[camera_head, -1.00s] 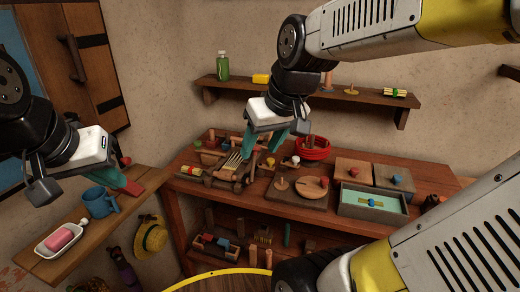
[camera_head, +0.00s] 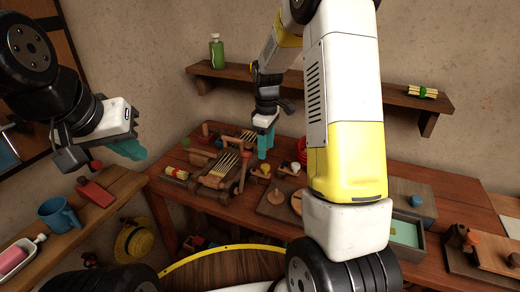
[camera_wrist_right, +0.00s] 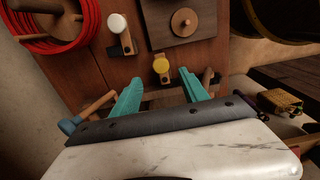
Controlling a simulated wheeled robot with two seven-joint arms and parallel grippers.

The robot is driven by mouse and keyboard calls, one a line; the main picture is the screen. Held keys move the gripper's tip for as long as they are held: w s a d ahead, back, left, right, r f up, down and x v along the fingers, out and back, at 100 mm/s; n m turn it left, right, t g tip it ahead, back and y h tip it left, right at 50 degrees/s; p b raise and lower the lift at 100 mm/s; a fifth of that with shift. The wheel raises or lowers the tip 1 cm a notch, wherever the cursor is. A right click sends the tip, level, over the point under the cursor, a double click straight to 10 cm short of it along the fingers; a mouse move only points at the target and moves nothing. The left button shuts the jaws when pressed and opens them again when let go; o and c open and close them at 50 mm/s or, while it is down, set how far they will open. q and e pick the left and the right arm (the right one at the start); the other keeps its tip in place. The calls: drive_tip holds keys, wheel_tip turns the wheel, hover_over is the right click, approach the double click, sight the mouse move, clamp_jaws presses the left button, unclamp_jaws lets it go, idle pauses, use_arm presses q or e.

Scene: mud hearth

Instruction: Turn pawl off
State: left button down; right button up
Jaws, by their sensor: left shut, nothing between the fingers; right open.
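A wooden frame device (camera_head: 222,168) with pale rods stands at the left of the table. Beside it are a lever with a yellow knob (camera_wrist_right: 160,66) and one with a white knob (camera_wrist_right: 117,22); the white knob (camera_head: 296,168) also shows in the head view. I cannot tell for sure which part is the pawl. My right gripper (camera_head: 266,142) is over the table next to the device. In the right wrist view its open fingers (camera_wrist_right: 160,80) point toward the yellow knob, with nothing held. My left gripper (camera_head: 130,149) is shut and empty above the left shelf.
A red coil (camera_wrist_right: 50,28) lies close to the right gripper. A round wooden disc on a board (camera_wrist_right: 183,20) lies beyond the knobs.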

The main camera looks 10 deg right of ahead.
sight(266, 166)
wheel_tip(266, 166, down, 7)
drive_tip(key=shift+s+r, duration=0.1)
idle(0.3)
